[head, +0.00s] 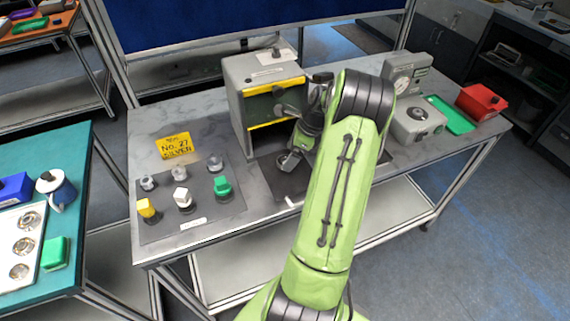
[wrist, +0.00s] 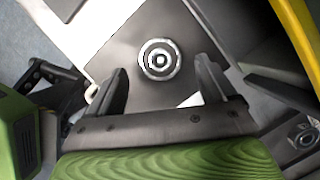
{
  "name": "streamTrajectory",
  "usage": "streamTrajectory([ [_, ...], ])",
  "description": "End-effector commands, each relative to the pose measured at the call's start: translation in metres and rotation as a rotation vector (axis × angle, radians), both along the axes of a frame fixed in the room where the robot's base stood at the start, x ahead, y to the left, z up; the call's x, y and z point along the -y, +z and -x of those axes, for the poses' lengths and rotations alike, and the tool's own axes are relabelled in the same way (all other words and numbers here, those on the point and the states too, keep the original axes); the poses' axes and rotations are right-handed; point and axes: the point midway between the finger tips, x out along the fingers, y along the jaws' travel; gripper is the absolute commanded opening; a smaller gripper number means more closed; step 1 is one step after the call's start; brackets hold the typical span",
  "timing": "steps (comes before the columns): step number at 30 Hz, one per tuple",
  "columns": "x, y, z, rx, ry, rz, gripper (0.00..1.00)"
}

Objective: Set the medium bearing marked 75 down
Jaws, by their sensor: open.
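In the wrist view a round silver bearing (wrist: 159,59) with a dark centre lies flat on a dark grey pad (wrist: 120,52). No marking on it is readable. My gripper (wrist: 161,68) is open, with one black finger on either side of the bearing and a visible gap on each side. The fingers do not appear to touch it. In the head view my gripper (head: 292,153) is low over the dark pad in front of the grey cabinet (head: 237,90). My arm hides part of that area, and the bearing is hard to make out there.
The cabinet with yellow edges stands close behind my gripper. Left are a mat (head: 163,229) with several small items and a yellow sign (head: 173,146). Right of my arm are a grey device (head: 420,122), green tray (head: 450,115) and red box (head: 481,101).

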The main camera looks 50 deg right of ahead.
Motion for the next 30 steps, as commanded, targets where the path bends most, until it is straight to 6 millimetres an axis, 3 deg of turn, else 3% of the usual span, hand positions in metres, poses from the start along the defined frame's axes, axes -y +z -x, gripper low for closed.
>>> streamTrajectory([
  [3,-0.004,-0.019,-0.007,0.0,0.0,-0.001,0.84],
  [11,-0.004,-0.021,-0.008,0.0,0.001,0.002,0.82],
  [24,-0.004,-0.021,-0.008,0.001,0.0,0.002,0.15],
  [30,-0.004,-0.02,-0.008,0.001,0.0,0.002,0.12],
])
